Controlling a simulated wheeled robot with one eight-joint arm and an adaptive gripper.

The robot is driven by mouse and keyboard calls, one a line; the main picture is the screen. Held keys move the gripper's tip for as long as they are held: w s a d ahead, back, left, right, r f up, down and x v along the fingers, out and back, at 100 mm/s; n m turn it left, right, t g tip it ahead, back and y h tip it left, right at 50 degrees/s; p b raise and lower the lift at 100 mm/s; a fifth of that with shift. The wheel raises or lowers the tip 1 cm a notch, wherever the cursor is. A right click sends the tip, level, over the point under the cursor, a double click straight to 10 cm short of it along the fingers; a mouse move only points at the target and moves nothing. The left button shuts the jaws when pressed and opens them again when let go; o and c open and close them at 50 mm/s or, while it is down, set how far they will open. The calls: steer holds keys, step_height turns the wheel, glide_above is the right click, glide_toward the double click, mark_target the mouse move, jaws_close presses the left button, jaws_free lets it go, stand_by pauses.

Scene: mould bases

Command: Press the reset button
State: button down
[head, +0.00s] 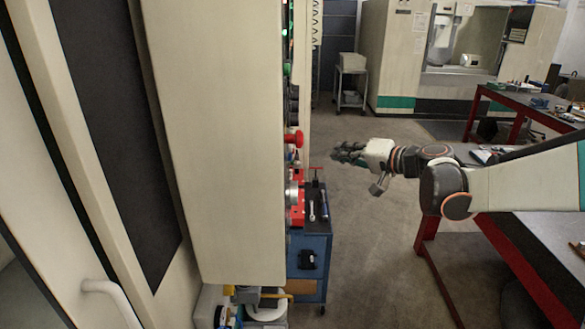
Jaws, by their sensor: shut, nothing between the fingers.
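A tall beige machine cabinet (215,150) fills the left of the head view. Its front is seen almost edge-on, so I cannot make out which control there is the reset button. A red knob (294,138) sticks out from that edge, and a green light (287,68) shows higher up. My gripper (340,153) is shut and empty. It is in mid-air to the right of the red knob, apart from it, with its fingers pointing left towards the cabinet edge.
A blue tool cart (310,250) with tools on top stands below and left of my gripper. Red-framed workbenches (545,235) are at the right. A small grey cart (351,75) and another machine (395,60) stand at the back. The floor between is clear.

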mark_target(290, 157)
steer(key=shift+w+d+f, duration=0.1)
steer(key=shift+w+f, duration=0.1)
steer(key=shift+f, duration=0.2)
steer(key=a, duration=0.8)
steer(key=shift+a, duration=0.4)
steer(key=shift+a, duration=0.1)
stand_by(1.2)
steer(key=shift+a, duration=0.35)
steer(key=shift+a, duration=0.4)
stand_by(0.7)
stand_by(0.3)
steer(key=shift+d, duration=0.85)
